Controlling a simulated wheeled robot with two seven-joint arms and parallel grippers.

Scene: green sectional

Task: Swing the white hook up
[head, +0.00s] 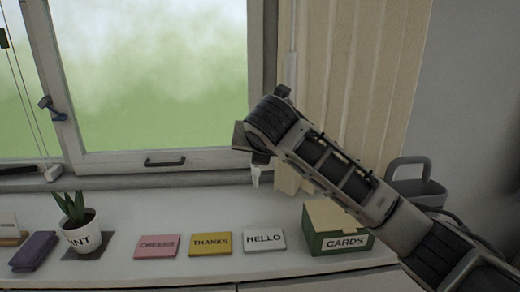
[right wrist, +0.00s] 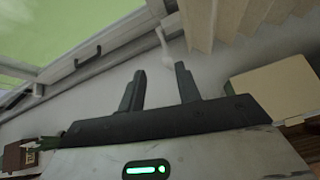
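A small white hook (head: 255,176) hangs near the window's lower right corner, just below my right gripper in the head view. In the right wrist view a slim white piece, seemingly the hook (right wrist: 164,43), shows beyond the fingertips, roughly in line with the gap between them. My right gripper (right wrist: 160,70) is open, with nothing between its two dark fingers. In the head view my right wrist covers most of that gripper and part of the window frame around the hook. I cannot tell the exact distance from fingertips to hook. My left gripper is not in view.
On the white sill are a potted plant (head: 80,234), a pink card (head: 157,246), a yellow card (head: 211,244), a white card (head: 264,241) and a green cards box (head: 338,228). Beige blinds (head: 345,75) hang right of the window. A grey basket (head: 417,188) stands at right.

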